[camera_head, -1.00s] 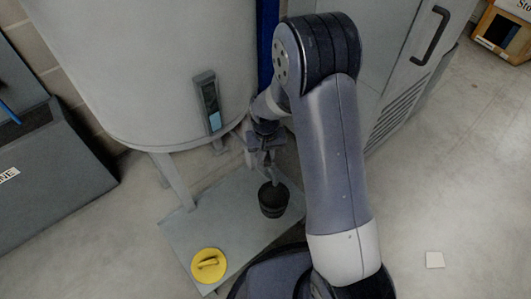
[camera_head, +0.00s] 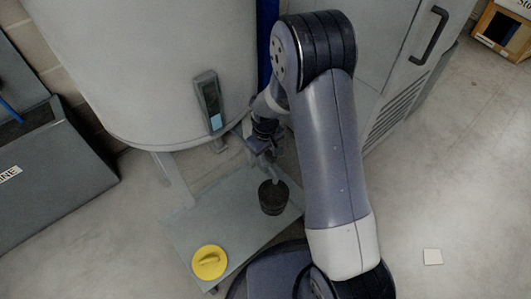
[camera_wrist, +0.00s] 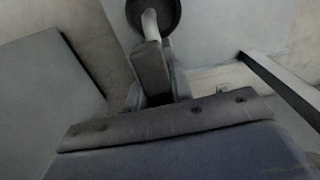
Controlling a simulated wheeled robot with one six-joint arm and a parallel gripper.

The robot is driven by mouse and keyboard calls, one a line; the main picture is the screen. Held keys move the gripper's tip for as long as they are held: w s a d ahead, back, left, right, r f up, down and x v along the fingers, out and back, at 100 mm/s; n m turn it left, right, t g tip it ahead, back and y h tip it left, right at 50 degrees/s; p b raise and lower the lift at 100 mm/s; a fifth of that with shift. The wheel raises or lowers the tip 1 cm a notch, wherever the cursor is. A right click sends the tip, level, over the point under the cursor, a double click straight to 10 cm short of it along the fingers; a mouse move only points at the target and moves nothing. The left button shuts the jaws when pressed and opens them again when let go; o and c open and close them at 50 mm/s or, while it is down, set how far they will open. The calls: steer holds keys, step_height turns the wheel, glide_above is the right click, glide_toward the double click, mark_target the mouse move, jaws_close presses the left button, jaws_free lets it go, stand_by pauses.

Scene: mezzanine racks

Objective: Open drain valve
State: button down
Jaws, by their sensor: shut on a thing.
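The drain valve sits low at the right underside of the large grey tank (camera_head: 150,70). The handle itself is mostly hidden by my gripper and arm.
A yellow lid with a handle (camera_head: 209,262) lies on the grey plate (camera_head: 205,220) under the tank. A small gauge box (camera_head: 209,100) is on the tank. A grey cabinet (camera_head: 395,70) stands behind my arm.

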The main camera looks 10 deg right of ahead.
stand_by(0.3)
steer(key=c, duration=1.2)
jaws_free()
steer(key=shift+c, duration=0.2)
step_height(320, 180, up, 11)
steer(key=p, duration=0.3)
steer(key=shift+f, duration=0.1)
step_height(320, 180, down, 11)
steer(key=b, duration=0.3)
